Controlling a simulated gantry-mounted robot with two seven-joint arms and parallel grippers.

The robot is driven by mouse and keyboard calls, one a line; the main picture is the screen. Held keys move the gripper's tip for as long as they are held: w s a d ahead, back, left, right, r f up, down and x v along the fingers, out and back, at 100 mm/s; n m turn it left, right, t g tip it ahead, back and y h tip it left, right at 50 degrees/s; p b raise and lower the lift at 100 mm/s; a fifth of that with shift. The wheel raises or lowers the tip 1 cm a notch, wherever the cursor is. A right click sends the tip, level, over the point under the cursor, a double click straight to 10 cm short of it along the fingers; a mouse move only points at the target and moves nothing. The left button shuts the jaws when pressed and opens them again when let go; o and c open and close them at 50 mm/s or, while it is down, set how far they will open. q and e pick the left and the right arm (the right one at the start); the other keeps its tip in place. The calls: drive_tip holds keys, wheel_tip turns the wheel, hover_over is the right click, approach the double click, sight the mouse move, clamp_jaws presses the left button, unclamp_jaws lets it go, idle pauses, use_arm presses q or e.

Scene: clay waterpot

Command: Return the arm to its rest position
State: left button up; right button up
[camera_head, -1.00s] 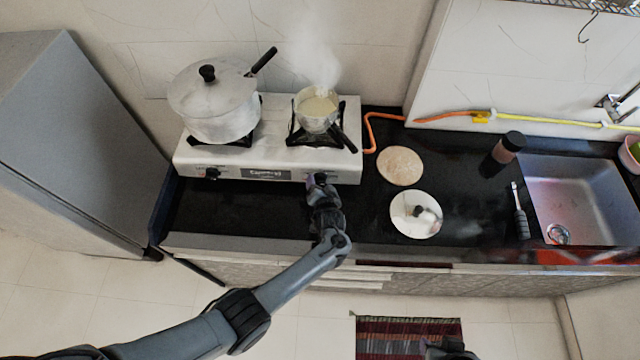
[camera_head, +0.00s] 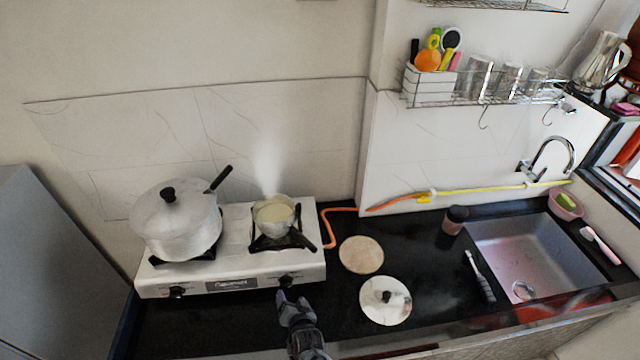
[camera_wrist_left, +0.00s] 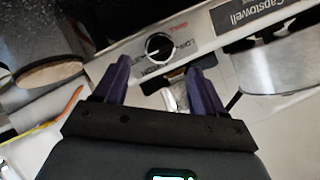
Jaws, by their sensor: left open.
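My left gripper (camera_head: 288,297) is in front of the white gas stove (camera_head: 232,277), near its right knob (camera_head: 287,282). In the left wrist view the two purple fingers (camera_wrist_left: 160,88) are spread apart with nothing held between them. The stove's black knob (camera_wrist_left: 158,46) shows just beyond the fingertips; I cannot tell if a finger touches it. A small pot (camera_head: 273,216) with pale, steaming liquid sits on the right burner. A large lidded pot (camera_head: 180,225) sits on the left burner. My right gripper does not show in the head view.
A wooden disc (camera_head: 361,255) and a white lid (camera_head: 385,301) lie on the dark counter. A brown jar (camera_head: 455,220) stands by the sink (camera_head: 525,255). An orange hose (camera_head: 335,211) runs behind. A rack (camera_head: 485,92) hangs on the wall. A grey cabinet (camera_head: 55,270) stands left.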

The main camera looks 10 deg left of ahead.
use_arm(q)
drive_tip(key=s+a+r+g+h+p, duration=0.2)
drive_tip(key=s+r+p, duration=0.3)
drive_tip(key=s+r, duration=0.7)
drive_tip(key=s+a+r+g+h+p, duration=0.2)
drive_tip(key=s+r+g+h+p, duration=0.2)
drive_tip(key=s+r, duration=0.9)
drive_tip(key=s+g+p, duration=0.1)
drive_tip(key=s, duration=0.7)
drive_tip(key=shift+a+r+p, duration=0.3)
drive_tip(key=shift+a+p, duration=0.05)
